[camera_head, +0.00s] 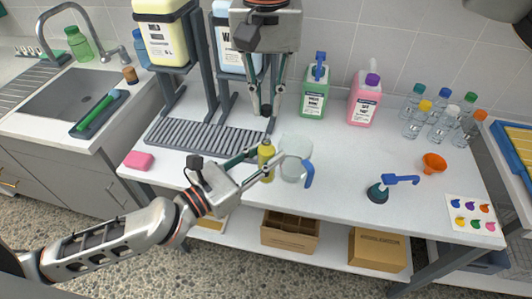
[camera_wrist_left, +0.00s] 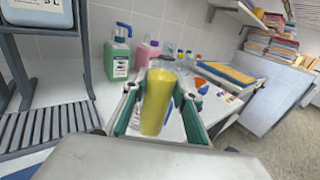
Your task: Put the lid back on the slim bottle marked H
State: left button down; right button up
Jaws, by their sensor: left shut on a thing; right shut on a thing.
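A slim yellow bottle (camera_head: 266,163) stands upright near the table's front, and it fills the middle of the left wrist view (camera_wrist_left: 157,103). No letter H is readable on it. My left gripper (camera_head: 264,160) is shut around this bottle, with one finger on each side; its fingers also show in the left wrist view (camera_wrist_left: 158,118). My right gripper (camera_head: 266,108) points down, above and behind the bottle. It is shut on a small dark thing (camera_head: 266,110), which looks like a lid but is too small to be sure. The dark thing and the bottle are apart.
A clear jug (camera_head: 293,170) with a blue handle stands right beside the bottle. A grey slatted rack (camera_head: 205,138) and jerrycan stands lie to the left. A dark-based blue tool (camera_head: 378,192) and an orange funnel (camera_head: 433,163) lie to the right.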

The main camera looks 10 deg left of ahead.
aim_at(266, 136)
dwell(0.3)
jog(key=shift+f, duration=2)
jog(key=shift+f, duration=0.9)
jog(key=shift+f, duration=0.55)
